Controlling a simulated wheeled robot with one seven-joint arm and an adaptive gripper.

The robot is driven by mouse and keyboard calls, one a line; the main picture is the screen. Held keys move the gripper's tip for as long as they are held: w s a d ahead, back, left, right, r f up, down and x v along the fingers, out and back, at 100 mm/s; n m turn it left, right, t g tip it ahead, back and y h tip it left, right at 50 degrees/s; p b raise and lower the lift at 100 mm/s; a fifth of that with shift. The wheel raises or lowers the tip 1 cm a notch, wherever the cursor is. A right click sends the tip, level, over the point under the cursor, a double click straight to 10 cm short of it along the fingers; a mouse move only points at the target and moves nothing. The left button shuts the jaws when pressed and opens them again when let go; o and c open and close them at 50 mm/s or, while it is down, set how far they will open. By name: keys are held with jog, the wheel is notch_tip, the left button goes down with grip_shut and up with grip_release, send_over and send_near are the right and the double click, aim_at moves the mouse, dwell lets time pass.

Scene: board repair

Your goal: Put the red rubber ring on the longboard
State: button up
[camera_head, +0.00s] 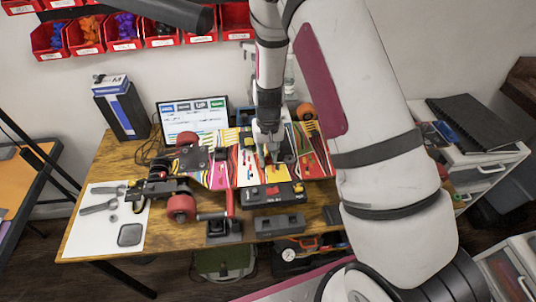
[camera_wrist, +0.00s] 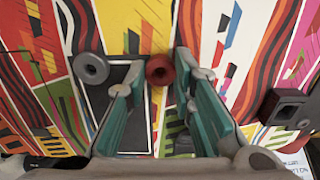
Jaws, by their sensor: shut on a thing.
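The longboard (camera_head: 220,178) lies across the workbench with a bright striped pattern. In the wrist view the patterned longboard (camera_wrist: 222,20) fills most of the picture below my gripper. My gripper (camera_head: 272,157) is over the middle of the board, pointing down. In the wrist view its fingertips are closed on the red rubber ring (camera_wrist: 160,70), which sits between them with its hole facing the camera. I cannot tell whether the ring touches the board. The ring is too small to make out in the head view.
A grey ring (camera_wrist: 90,67) lies by a dark rectangle left of the fingers. A black block (camera_wrist: 283,105) is to their right. A black tray (camera_head: 265,195) and a red wheel (camera_head: 181,208) are at the board's near side. A white mat (camera_head: 102,232) with tools is at left.

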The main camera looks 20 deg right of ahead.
jog(key=o, duration=1)
jog(key=shift+c, duration=0.8)
notch_tip(320, 180, up, 8)
jog(key=p, duration=0.2)
jog(key=shift+f, duration=0.25)
